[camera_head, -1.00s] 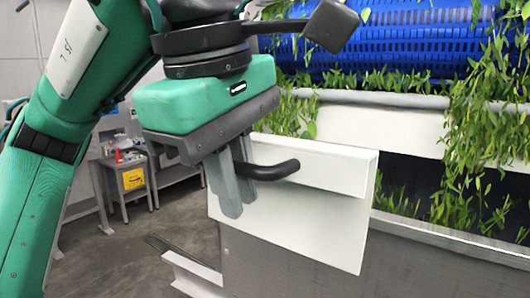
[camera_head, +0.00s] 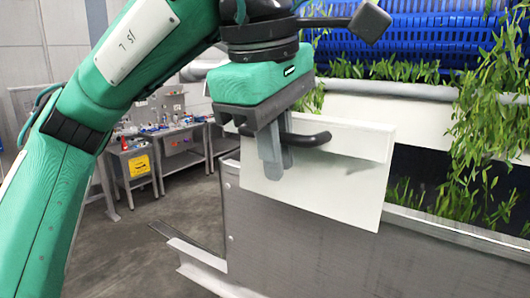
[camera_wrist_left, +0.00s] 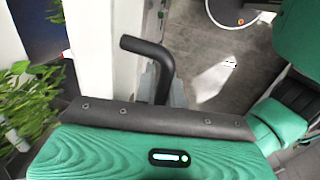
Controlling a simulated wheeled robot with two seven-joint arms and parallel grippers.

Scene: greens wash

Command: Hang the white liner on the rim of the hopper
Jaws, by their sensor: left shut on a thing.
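The white liner (camera_head: 340,185) is a flat panel with a folded top lip and a black bent handle (camera_head: 305,138). My left gripper (camera_head: 275,165) is shut on the handle at the liner's upper left. The liner hangs upright in front of the grey hopper (camera_head: 300,255), its lower part overlapping the front wall. The hopper's rim (camera_head: 465,233) shows at the right; behind the liner it is hidden, so I cannot tell whether the lip touches it. In the left wrist view the handle (camera_wrist_left: 150,62) rises beside the white liner (camera_wrist_left: 125,30). My right gripper is not in view.
A blue slatted conveyor (camera_head: 420,40) with trailing greens (camera_head: 480,125) stands behind the hopper, above a white ledge (camera_head: 400,105). A workbench (camera_head: 150,150) with a yellow sign and clutter stands at the back left.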

